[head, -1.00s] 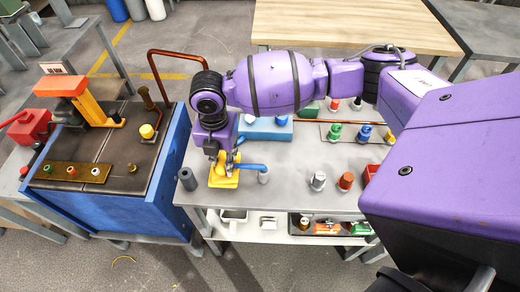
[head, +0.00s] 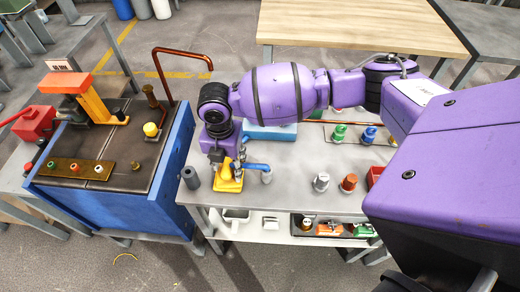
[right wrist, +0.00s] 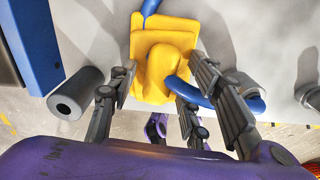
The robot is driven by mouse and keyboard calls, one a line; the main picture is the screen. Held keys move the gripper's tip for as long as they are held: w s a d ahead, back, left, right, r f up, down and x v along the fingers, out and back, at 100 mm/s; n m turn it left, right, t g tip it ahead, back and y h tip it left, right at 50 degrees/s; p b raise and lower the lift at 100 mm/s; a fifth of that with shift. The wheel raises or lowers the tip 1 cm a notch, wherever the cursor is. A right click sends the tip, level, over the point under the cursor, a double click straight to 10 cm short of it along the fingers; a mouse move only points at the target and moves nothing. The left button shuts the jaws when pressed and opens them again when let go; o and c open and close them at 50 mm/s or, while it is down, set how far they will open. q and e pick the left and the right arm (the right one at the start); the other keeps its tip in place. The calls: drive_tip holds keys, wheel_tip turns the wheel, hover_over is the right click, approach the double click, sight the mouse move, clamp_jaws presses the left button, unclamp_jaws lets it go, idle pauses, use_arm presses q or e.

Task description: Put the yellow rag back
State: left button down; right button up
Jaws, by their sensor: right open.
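The yellow rag (head: 228,184) lies bunched on the grey table, near its left front corner in the head view. In the right wrist view the rag (right wrist: 150,82) has a raised fold in its middle. My right gripper (right wrist: 163,78) is open, with its fingers on either side of this fold. In the head view the right gripper (head: 231,166) is low over the rag and partly hides it. A blue curved piece (right wrist: 192,94) runs close beside the rag, between the fingers. I cannot tell whether the fingers touch the rag. My left gripper is not in view.
A silver piece (head: 321,182) and an orange one (head: 348,183) stand farther right. A blue-sided workbench (head: 160,190) is to the left.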

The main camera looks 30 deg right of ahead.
sight(227, 165)
wheel_tip(227, 165, up, 12)
drive_tip(key=shift+r+p, duration=0.2)
drive_tip(key=shift+p, duration=0.2)
idle(0.4)
